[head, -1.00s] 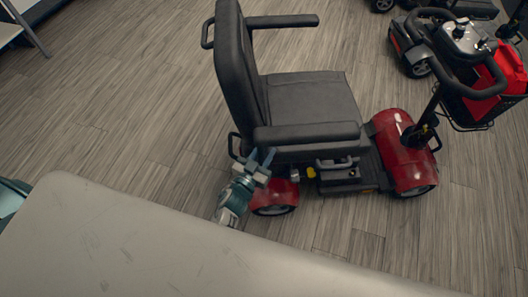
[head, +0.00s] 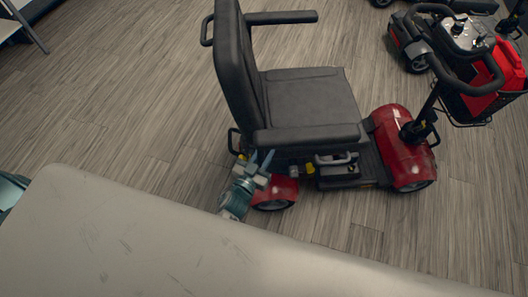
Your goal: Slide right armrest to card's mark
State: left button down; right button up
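The scooter's right armrest (head: 306,135) is the near one, a dark padded bar running from the seat back toward the red front. The scooter (head: 398,150) faces right. My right gripper (head: 262,159) is below the rear end of this armrest, fingers pointing up and apart. It looks open and empty; whether it touches the armrest is unclear. A yellow knob (head: 309,169) shows under the seat side. No card or mark can be made out. My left gripper is out of view.
The far armrest (head: 281,17) is on the seat's other side. A second scooter with a red item in its basket (head: 488,98) stands at the right. A rack leg (head: 28,30) is at top left. Wooden floor (head: 120,100) is clear to the left.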

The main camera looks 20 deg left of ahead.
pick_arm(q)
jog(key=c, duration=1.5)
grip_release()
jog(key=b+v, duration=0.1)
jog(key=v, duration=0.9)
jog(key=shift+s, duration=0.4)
pick_arm(e)
jog(key=shift+w+a+r, duration=0.2)
jog(key=shift+w+r, duration=0.7)
jog(key=shift+w, duration=0.2)
jog(key=shift+s, duration=0.1)
